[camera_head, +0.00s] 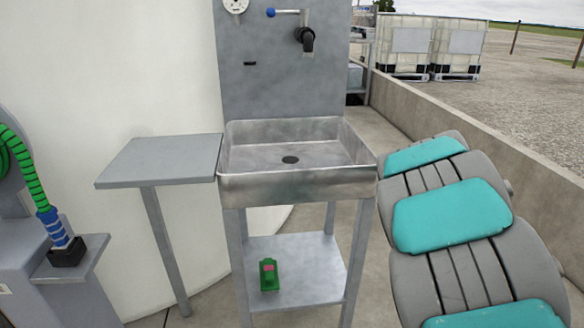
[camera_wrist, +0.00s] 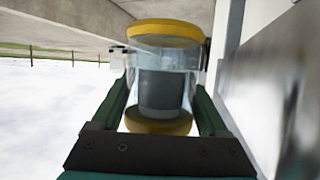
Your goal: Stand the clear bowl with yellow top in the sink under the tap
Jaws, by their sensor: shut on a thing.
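The clear bowl with yellow top (camera_wrist: 165,85) shows in the wrist view, with a yellow band at each end and a dark grey cylinder seen within or through its clear wall. My gripper (camera_wrist: 162,95) is shut on it, one green finger along each side. Neither the bowl nor my gripper shows in the head view. The steel sink (camera_head: 300,187) stands at the centre of the head view, empty, with a dark drain hole in its floor. The black tap (camera_head: 305,38) is on the grey back panel above the sink, with a blue-ended lever (camera_head: 272,13) beside it.
A grey side shelf (camera_head: 165,158) adjoins the sink's left side. My teal-and-grey arm fills the right. A low concrete wall (camera_head: 500,140) runs behind it. A green-and-blue hose (camera_head: 42,200) is at far left.

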